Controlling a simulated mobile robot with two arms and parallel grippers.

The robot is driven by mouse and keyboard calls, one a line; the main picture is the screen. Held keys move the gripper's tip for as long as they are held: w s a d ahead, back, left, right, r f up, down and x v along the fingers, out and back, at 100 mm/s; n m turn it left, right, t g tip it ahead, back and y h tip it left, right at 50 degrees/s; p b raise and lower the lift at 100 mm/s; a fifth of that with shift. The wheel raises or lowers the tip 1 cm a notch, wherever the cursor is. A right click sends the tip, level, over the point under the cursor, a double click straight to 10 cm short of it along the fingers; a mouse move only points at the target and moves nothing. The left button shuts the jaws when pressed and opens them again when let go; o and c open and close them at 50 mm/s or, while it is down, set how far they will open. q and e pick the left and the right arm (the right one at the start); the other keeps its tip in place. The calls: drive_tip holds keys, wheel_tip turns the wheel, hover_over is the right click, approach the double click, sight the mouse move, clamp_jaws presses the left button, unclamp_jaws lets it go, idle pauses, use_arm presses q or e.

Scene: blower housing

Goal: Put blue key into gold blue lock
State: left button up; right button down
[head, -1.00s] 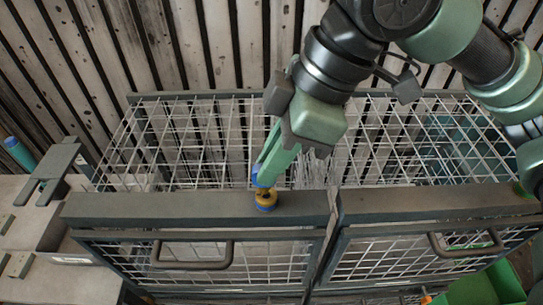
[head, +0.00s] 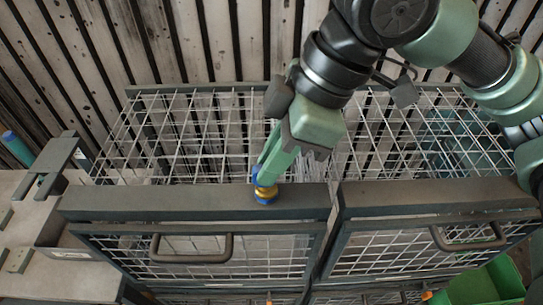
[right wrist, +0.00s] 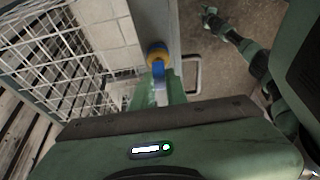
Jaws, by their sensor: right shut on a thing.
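My right gripper (head: 262,174) is shut on the blue key (head: 256,172), which is mostly hidden between the green fingers. The gold and blue lock (head: 265,195) stands on the dark top rail of the wire cage, just under the fingertips. In the right wrist view, the lock (right wrist: 157,57) is straight ahead of the fingers (right wrist: 165,90), and the blue key (right wrist: 159,71) reaches to it. The key's tip meets or overlaps the lock; I cannot tell whether it is inside. A green arm, apparently my left, shows at upper right in the right wrist view; its fingertip state is unclear.
The wire cage (head: 130,205) has mesh sides and two front handles, one left (head: 192,257) and one right. A grey bench (head: 25,220) stands at left, with a blue-tipped cylinder (head: 17,147) behind. A green bin (head: 478,288) is at lower right.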

drive_tip(key=shift+f, duration=0.1)
drive_tip(key=c, duration=1.3)
unclamp_jaws()
drive_tip(key=shift+c, duration=0.2)
drive_tip(key=b+v, duration=0.1)
drive_tip(key=v, duration=0.6)
drive_tip(key=shift+r+b, duration=0.4)
